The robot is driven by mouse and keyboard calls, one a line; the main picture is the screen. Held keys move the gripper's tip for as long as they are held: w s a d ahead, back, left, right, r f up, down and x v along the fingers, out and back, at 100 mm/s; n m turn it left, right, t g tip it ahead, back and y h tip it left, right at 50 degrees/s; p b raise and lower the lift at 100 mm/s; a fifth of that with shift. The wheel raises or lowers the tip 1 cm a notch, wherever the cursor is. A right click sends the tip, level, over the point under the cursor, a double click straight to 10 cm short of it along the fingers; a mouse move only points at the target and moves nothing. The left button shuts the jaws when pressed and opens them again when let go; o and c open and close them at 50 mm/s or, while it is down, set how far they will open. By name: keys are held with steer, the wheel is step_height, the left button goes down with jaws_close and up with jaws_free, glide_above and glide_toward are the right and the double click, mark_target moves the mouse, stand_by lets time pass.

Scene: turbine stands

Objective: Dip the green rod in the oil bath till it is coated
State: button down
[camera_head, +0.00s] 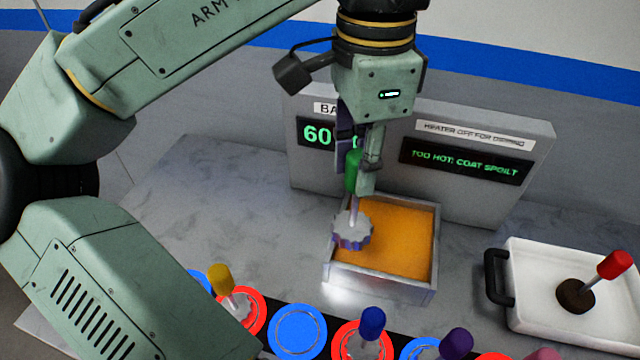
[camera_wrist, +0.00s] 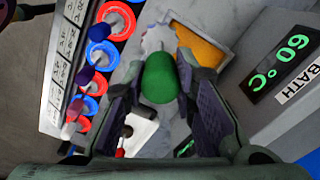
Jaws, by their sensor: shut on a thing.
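My gripper (camera_head: 358,170) is shut on the green rod's handle (camera_head: 351,172), which hangs about upright. The wrist view shows the green handle end (camera_wrist: 160,78) between both fingers (camera_wrist: 165,95). Below the handle is a metal shaft with a grey cog-shaped end (camera_head: 352,231); no orange coat shows on it. The cog overlaps the left wall of the oil bath (camera_head: 380,288) in the head view; its exact height above the oil cannot be told. The bath is a square metal tub of orange oil (camera_head: 400,238).
The panel behind reads 60 °C (camera_wrist: 294,57), "TOO HOT: COAT SPOILT" (camera_head: 465,165) and "HEATER OFF FOR DIPPING". A white tray (camera_head: 530,255) at right holds a red-handled rod (camera_head: 614,264) with a dark end. A rack of red and blue rings (camera_head: 298,330) with several rods runs along the front.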

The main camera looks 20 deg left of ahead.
steer(key=w+d+b, duration=0.2)
steer(key=w+d, duration=0.3)
steer(key=w, duration=0.5)
step_height(320, 180, down, 8)
steer(key=b, duration=0.4)
steer(key=shift+d+f+b, duration=0.2)
steer(key=shift+f+b, duration=0.05)
steer(key=shift+b, duration=0.05)
steer(key=shift+s, duration=0.1)
step_height(320, 180, down, 8)
steer(key=b, duration=0.3)
steer(key=shift+b, duration=0.3)
steer(key=shift+s, duration=0.1)
